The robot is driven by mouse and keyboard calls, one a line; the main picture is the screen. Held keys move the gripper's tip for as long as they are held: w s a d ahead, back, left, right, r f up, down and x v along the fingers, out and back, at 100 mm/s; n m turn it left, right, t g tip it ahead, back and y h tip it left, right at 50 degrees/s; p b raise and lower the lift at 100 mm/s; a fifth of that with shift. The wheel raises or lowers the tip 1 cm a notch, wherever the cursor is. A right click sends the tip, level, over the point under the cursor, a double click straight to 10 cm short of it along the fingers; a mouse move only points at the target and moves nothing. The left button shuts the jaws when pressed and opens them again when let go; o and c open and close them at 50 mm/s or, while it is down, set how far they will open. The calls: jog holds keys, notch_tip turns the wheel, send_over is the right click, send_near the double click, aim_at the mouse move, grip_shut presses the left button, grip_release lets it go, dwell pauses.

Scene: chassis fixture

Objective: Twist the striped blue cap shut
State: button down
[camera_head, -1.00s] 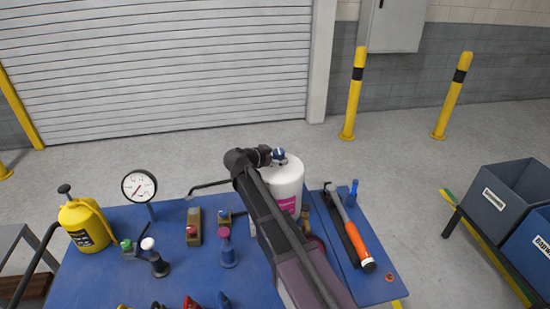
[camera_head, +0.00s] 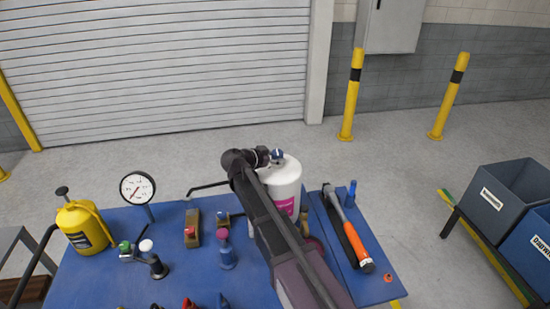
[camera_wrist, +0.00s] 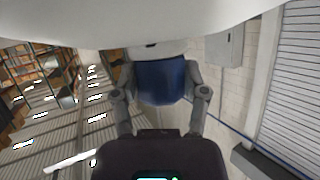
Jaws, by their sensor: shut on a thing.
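The blue cap (camera_head: 277,154) sits on top of a white container (camera_head: 288,178) with a magenta label, at the back of the blue table. My gripper (camera_head: 268,156) reaches the cap from the left. In the wrist view the cap (camera_wrist: 161,80) lies between the two fingers of my gripper (camera_wrist: 160,95), which are shut on its sides. The white container (camera_wrist: 150,15) fills the top of that view. My arm hides part of the container's front and the table before it.
On the blue table (camera_head: 185,285) stand a yellow can (camera_head: 83,228), a dial gauge (camera_head: 137,187) and several small valves and fittings to the left. An orange-handled hammer (camera_head: 356,240) lies to the right. Blue bins (camera_head: 500,205) stand at the far right.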

jog(key=m+g+h, duration=0.2)
jog(key=shift+w+a+m, duration=0.15)
jog(key=shift+w+m, duration=0.05)
jog(key=shift+m, duration=0.1)
jog(key=shift+s+m+g+h, duration=0.15)
jog(key=shift+m+g+h, duration=0.15)
jog(key=shift+m+g, duration=0.35)
jog(key=shift+g, duration=0.35)
jog(key=shift+w+f+m+g+h, duration=0.1)
jog(key=shift+w+m+g+h, duration=0.1)
jog(key=shift+m+g, duration=0.3)
jog(key=shift+w+m+g+h, duration=0.1)
jog(key=shift+m+g+h, duration=0.1)
jog(key=shift+m+g, duration=0.3)
jog(key=shift+s+m+g+h, duration=0.2)
jog(key=shift+m+g+h, duration=0.1)
jog(key=shift+m+g, duration=0.75)
jog(key=shift+c, duration=0.2)
grip_release()
jog(key=shift+w, duration=0.1)
